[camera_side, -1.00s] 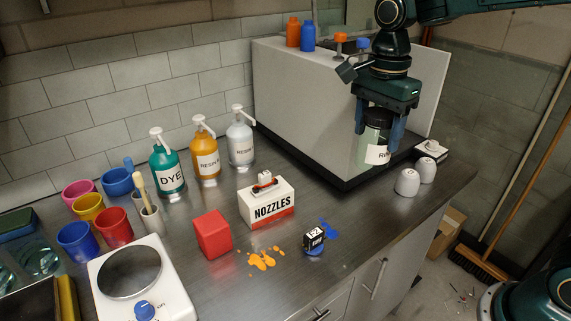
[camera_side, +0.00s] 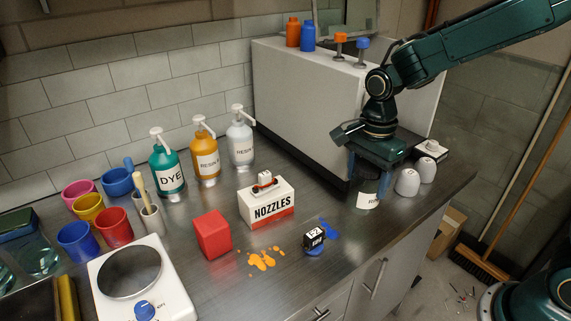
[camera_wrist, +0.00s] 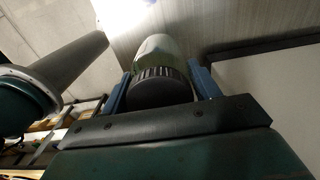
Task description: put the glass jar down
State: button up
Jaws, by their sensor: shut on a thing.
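The glass jar (camera_side: 367,201) has a white label and is low at the bench top, in front of the large grey box. I cannot tell whether its base touches the bench. My gripper (camera_side: 369,182) points down and is shut on the jar from above, hiding its upper part. In the wrist view the jar (camera_wrist: 158,46) shows its dark ribbed lid and pale glass body between the two blue fingers of my gripper (camera_wrist: 163,84).
Two white rounded cups (camera_side: 408,182) stand close to the right of the jar. The grey box (camera_side: 300,110) is behind it. The carton of nozzles (camera_side: 268,204) is to the left. Bare bench lies in front of the jar, up to the front edge.

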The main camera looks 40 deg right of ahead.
aim_at(365, 191)
jog(key=shift+f, duration=1.8)
jog(key=shift+f, duration=0.1)
jog(key=o, duration=1.1)
jog(key=shift+c, duration=0.2)
notch_tip(365, 191, up, 12)
